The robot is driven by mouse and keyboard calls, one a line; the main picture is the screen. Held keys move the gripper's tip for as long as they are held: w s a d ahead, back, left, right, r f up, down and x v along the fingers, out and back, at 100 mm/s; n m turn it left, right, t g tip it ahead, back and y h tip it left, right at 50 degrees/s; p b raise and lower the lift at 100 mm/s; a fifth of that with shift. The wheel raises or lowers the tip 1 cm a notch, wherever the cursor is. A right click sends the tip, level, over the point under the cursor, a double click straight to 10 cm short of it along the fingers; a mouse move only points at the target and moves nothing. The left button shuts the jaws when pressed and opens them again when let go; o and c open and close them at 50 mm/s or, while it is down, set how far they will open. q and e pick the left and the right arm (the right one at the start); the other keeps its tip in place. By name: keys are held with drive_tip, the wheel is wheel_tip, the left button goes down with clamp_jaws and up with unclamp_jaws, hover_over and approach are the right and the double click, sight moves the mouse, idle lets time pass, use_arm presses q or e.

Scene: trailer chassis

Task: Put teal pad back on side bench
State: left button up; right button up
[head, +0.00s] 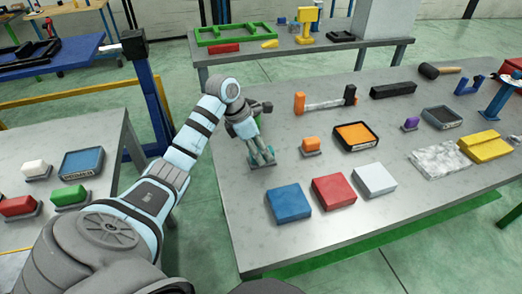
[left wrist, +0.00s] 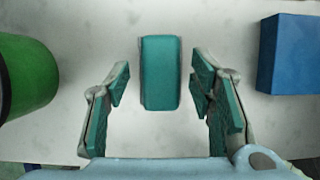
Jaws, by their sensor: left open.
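The teal pad (left wrist: 160,75) lies on the main grey bench (head: 240,215), seen from above in the left wrist view. My left gripper (head: 263,158) is open over the left part of this bench, pointing down. In the left wrist view the pad lies ahead of and between the two spread fingers (left wrist: 162,105), with a gap on each side. In the head view the gripper largely hides the pad. The side bench at the left (head: 75,145) carries white (head: 36,168), red (head: 18,206) and green (head: 69,195) pads on small bases. My right gripper is not in view.
A blue block (head: 289,203) lies right of the gripper, with a red block (head: 333,190) and a white block (head: 374,180) beyond it. A green round container (left wrist: 25,75) stands on the pad's other side. An orange pad (head: 311,145) is nearby. A dark-blue tray (head: 82,162) sits on the side bench.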

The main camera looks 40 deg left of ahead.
use_arm(q)
drive_tip(key=v, duration=1)
drive_tip(key=shift+s+r+p, duration=0.15)
drive_tip(key=shift+r+p, duration=0.2)
